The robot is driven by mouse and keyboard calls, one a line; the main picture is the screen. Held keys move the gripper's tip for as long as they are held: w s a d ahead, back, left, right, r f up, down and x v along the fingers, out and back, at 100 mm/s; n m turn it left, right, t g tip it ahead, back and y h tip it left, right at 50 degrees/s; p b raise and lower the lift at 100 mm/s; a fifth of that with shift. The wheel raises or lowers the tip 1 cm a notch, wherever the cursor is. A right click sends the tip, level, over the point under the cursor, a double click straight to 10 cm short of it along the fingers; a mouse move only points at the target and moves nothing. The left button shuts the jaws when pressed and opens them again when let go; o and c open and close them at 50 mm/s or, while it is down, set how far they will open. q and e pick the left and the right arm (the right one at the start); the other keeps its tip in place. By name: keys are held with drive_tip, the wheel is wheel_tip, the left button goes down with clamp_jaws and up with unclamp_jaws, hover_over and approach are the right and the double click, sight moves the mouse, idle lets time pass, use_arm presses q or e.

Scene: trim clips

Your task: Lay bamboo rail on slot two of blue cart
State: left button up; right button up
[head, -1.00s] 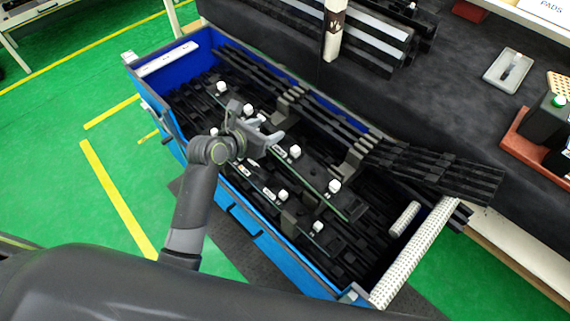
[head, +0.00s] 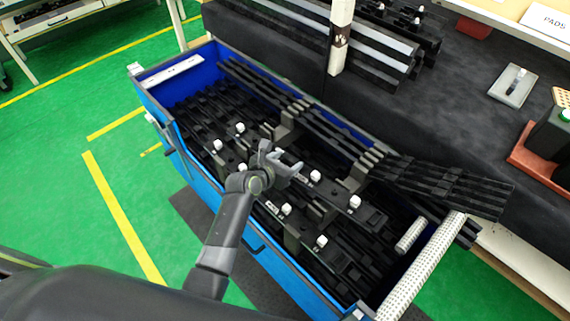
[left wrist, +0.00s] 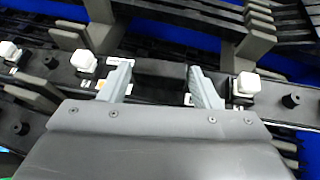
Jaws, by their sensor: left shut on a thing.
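My left gripper (head: 290,168) is over the middle of the blue cart (head: 215,206). Its fingers are shut on a long black rail (head: 336,190) with white square clips. In the left wrist view the rail (left wrist: 272,98) runs crosswise between the two grey fingers (left wrist: 160,85), with a white clip outside each finger. No tan or bamboo colour shows on it. The rail lies low in the cart, beside a similar clipped rail (head: 303,226) nearer me. I cannot tell whether it touches its supports. My right gripper is not in view.
Several bare dark rails (head: 440,180) rest on grey upright supports (head: 358,172) along the cart's far side and stick out over its right end. A dark bench (head: 440,100) stands close behind. A white perforated bar (head: 425,262) crosses the cart's right end.

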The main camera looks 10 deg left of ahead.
use_arm(q)
drive_tip(key=shift+s+a+f, duration=0.1)
drive_tip(key=shift+s+f, duration=0.1)
drive_tip(key=shift+f, duration=0.35)
drive_tip(key=o, duration=1.3)
drive_tip(key=shift+f, duration=0.1)
drive_tip(key=o, duration=0.4)
drive_tip(key=shift+w, duration=0.1)
drive_tip(key=shift+c, duration=0.2)
drive_tip(key=shift+r, duration=0.2)
drive_tip(key=shift+s+a+r, duration=0.1)
drive_tip(key=shift+s+r, duration=0.15)
drive_tip(key=shift+s, duration=0.15)
drive_tip(key=p+v, duration=0.1)
drive_tip(key=v, duration=1)
drive_tip(key=shift+w, duration=0.1)
